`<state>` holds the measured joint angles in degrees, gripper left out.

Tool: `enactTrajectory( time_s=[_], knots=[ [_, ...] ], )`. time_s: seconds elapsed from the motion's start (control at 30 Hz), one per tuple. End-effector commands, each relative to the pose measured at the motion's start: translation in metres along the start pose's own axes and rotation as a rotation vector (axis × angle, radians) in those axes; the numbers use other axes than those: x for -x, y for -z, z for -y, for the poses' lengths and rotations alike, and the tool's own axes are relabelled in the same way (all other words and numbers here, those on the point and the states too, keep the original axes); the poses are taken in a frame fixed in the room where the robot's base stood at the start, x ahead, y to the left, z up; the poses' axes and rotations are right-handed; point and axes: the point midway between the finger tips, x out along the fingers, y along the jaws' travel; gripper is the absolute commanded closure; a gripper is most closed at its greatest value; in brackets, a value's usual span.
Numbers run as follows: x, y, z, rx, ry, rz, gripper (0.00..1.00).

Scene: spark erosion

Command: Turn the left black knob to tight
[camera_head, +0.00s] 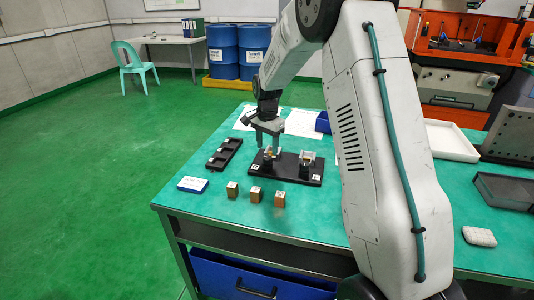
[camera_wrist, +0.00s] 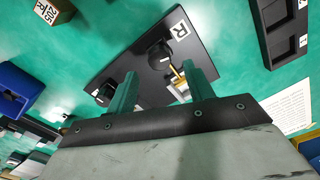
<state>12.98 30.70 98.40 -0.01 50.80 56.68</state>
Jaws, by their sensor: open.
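A black base plate (camera_head: 285,178) lies on the green table and carries two fixtures. The left black knob (camera_head: 267,164) is at the front of the left fixture. In the wrist view this knob (camera_wrist: 160,53) stands beside a label marked R, with a brass-coloured part next to it. The right black knob (camera_head: 303,169) also shows in the wrist view (camera_wrist: 105,94). My gripper (camera_head: 268,149) points down over the left fixture. Its fingers (camera_wrist: 160,80) are apart, with nothing clamped between them. In the wrist view the left knob lies just beyond the fingertips; contact cannot be told.
Brass-coloured cubes (camera_head: 255,195) and a blue-white box (camera_head: 193,184) lie in front. A black slotted tray (camera_head: 223,153) lies left of the plate. A blue bin (camera_head: 323,122) and papers (camera_head: 302,122) are behind. My arm hides part of the table to the right.

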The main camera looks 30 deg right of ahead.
Motion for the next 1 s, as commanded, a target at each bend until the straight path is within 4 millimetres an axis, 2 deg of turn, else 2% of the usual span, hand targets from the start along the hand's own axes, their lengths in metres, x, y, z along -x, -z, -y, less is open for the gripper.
enactTrajectory(
  time_s=[0.1,0.3,0.83,0.97,1.0],
  knots=[
    [0.020,0.000,0.001,0.000,0.002,-0.001,0.48],
    [0.034,0.000,0.000,0.000,0.000,0.000,0.48],
    [0.034,0.000,0.000,0.006,0.000,0.000,0.48],
    [0.033,-0.002,-0.002,0.080,-0.011,0.008,0.48],
    [0.029,-0.005,-0.008,0.122,-0.028,0.020,0.48]
  ],
)
